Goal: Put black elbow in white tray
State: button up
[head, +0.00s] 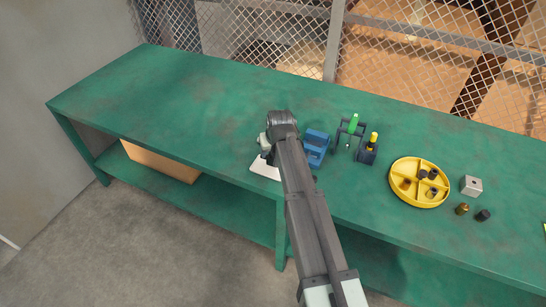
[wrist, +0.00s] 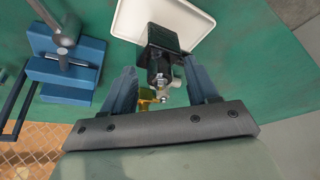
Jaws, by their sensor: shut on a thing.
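The black elbow (wrist: 162,42) shows in the wrist view between my gripper's two blue fingers. My gripper (wrist: 162,90) is shut on it. Grey and brass-coloured parts show beside the elbow's near end; I cannot tell whether they belong to it. The white tray (wrist: 137,20) lies beyond the fingers, and the elbow overlaps the tray's near edge in that picture. I cannot tell how high the elbow is above it. In the head view the tray (head: 263,168) is partly hidden by my arm, and the elbow and fingertips cannot be made out.
A blue vise (head: 317,148) stands right of my arm. Beyond it are a green-handled tool (head: 353,122) and a yellow-handled tool (head: 374,138) in holders. A divided yellow dish (head: 419,204), a grey block (head: 471,186) and small fittings stand farther right. The bench's left side is clear.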

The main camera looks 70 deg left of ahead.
aim_at(273, 157)
jog(key=shift+f, duration=1.6)
jog(key=shift+f, duration=0.15)
jog(key=o, duration=1.3)
jog(key=v, duration=1.2)
